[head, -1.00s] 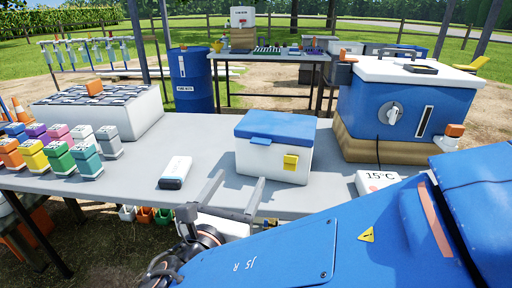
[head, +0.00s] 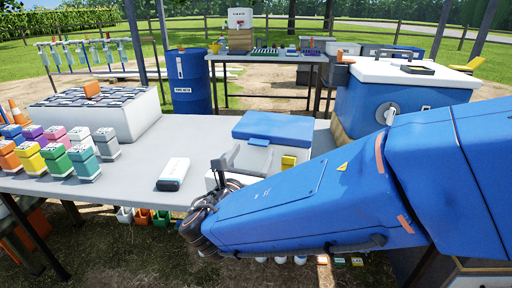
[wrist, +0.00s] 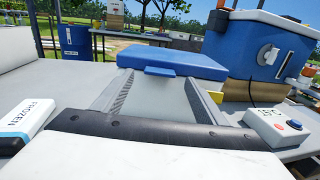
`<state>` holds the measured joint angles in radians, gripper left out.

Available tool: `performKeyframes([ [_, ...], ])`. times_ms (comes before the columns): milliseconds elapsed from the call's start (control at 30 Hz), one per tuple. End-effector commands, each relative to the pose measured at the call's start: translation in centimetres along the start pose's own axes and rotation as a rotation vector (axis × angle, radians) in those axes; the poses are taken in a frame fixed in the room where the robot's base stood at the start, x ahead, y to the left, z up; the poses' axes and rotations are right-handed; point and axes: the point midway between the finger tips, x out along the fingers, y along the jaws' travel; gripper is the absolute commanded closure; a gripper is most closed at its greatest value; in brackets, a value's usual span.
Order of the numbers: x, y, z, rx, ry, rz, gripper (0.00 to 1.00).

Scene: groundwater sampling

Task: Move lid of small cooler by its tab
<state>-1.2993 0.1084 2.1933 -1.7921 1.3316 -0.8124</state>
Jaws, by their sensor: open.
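The lid sits on the body. Its blue tab (head: 258,142) sticks out from the front edge and shows in the wrist view (wrist: 160,71). My gripper (wrist: 162,79) is open and empty, pointing at the cooler's front. In the wrist view its fingers lie left and right of the tab, with the tab near the fingertips; contact cannot be told.
A white and dark box (head: 173,174) marked FROZEN lies left on the table. A big blue cooler (head: 365,108) stands at right. A 15 °C reader (wrist: 274,127) lies at right front. Coloured bottles (head: 58,158) stand at left.

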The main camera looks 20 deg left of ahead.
Motion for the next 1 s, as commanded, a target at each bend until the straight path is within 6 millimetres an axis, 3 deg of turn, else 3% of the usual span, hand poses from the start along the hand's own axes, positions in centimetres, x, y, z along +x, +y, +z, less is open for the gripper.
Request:
performKeyframes([
  [300, 3.7, 0.0, -0.1, -0.001, 0.001, -0.001, 0.34],
  [700, 4.3, 0.0, 0.0, -0.001, 0.0, 0.0, 0.34],
  [967, 4.3, 0.0, 0.0, -0.001, 0.001, 0.0, 0.94],
  [1000, 4.3, 0.0, 0.0, -0.001, 0.001, 0.0, 0.94],
])
